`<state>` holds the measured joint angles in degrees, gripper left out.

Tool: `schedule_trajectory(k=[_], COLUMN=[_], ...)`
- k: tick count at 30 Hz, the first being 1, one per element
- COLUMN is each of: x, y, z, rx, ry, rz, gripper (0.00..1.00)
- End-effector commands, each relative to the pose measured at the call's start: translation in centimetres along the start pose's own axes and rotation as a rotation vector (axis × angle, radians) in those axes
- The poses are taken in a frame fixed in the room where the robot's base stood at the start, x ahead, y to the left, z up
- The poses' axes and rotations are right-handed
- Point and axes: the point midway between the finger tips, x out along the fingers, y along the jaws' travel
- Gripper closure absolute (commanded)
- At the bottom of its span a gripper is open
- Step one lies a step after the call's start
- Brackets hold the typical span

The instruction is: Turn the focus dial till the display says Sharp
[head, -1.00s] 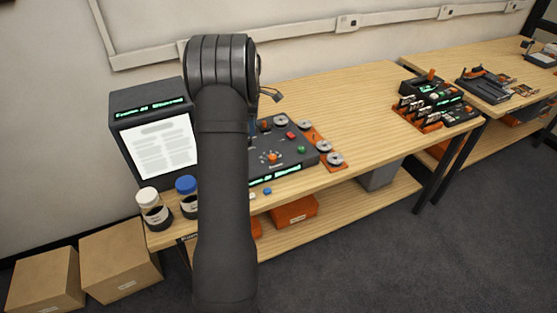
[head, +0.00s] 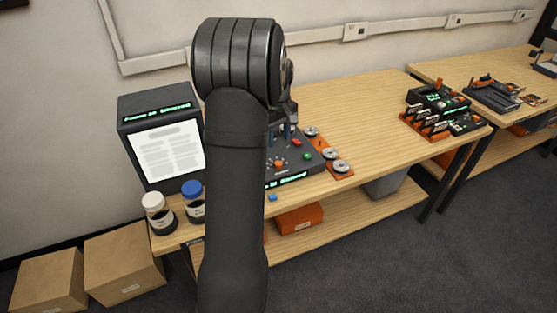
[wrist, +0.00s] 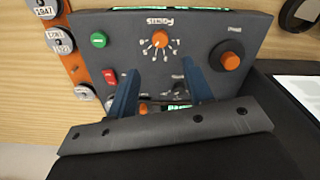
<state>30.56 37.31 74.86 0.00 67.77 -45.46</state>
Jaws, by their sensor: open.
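The dark control panel (head: 300,172) stands on the bench. In the wrist view it (wrist: 200,35) carries a large black dial with an orange centre (wrist: 229,58) at right and a small orange knob ringed by tick marks (wrist: 160,40) at upper middle. The display (head: 155,113) on the viewer reads something like "Frame 42 Blurred"; the panel's front strip (head: 290,179) shows similar text. My gripper (wrist: 159,68) is open and empty above the panel, its blue fingers apart. My arm hides the panel's left part in the head view.
A green button (wrist: 99,39) and a red button (wrist: 108,77) lie left of the fingers in the wrist view. Film reels on an orange strip (head: 325,155) flank the panel. Two jars (head: 158,214) stand near the bench's front left.

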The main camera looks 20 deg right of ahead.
Motion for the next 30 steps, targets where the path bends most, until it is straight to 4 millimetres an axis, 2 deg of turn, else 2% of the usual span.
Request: schedule_trajectory(k=[1,6,13,19,27,28,30], x=[1.3,5.0,8.8,10.2,10.4,10.4,10.4], y=[-0.1,-0.1,-0.1,0.0,0.0,0.0,0.0], z=[0.1,0.1,0.0,0.0,0.0,0.0,0.0], rx=[0.0,-0.001,-0.001,-0.001,-0.001,-0.001,-0.001], ry=[-0.004,-0.002,-0.002,0.0,0.001,0.001,0.001], rz=[-0.004,-0.003,-0.002,0.0,0.001,0.001,0.001], gripper=[0.53,0.53,0.53,0.53,0.53,0.55,0.69])
